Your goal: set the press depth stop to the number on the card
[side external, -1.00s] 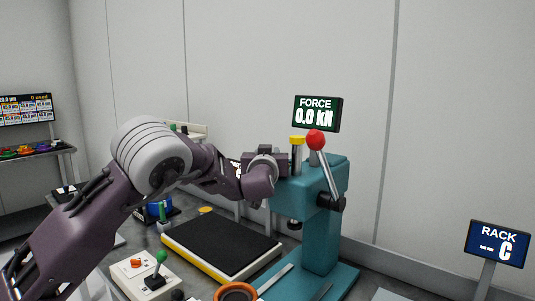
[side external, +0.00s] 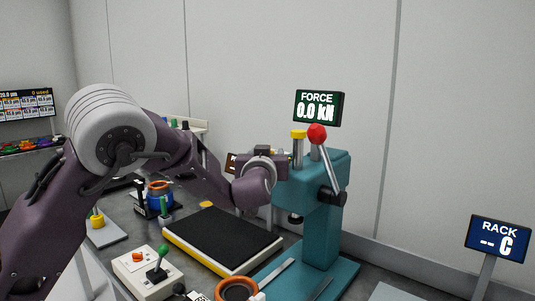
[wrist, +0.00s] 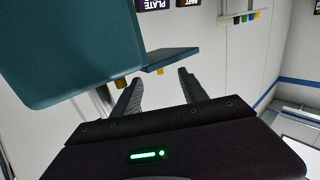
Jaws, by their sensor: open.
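The teal press (side external: 323,225) stands at the right of the bench in the side view. A yellow cap (side external: 299,134) sits on a silver post at its top, beside the red-balled lever (side external: 317,133). My gripper (side external: 284,161) is at the left of the press head, close to the post; contact cannot be told. In the wrist view its fingers (wrist: 153,77) are open, with nothing visibly held. The teal press (wrist: 65,50) fills the upper left there. No stop scale or numbered card is readable.
A force display (side external: 318,108) reads 0.0 kN. A rack sign (side external: 497,239) reads "-- C". A black-topped yellow-edged plate (side external: 222,238), a white joystick box (side external: 147,272) and an orange-rimmed ring (side external: 237,290) lie before the press. The wall behind is bare.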

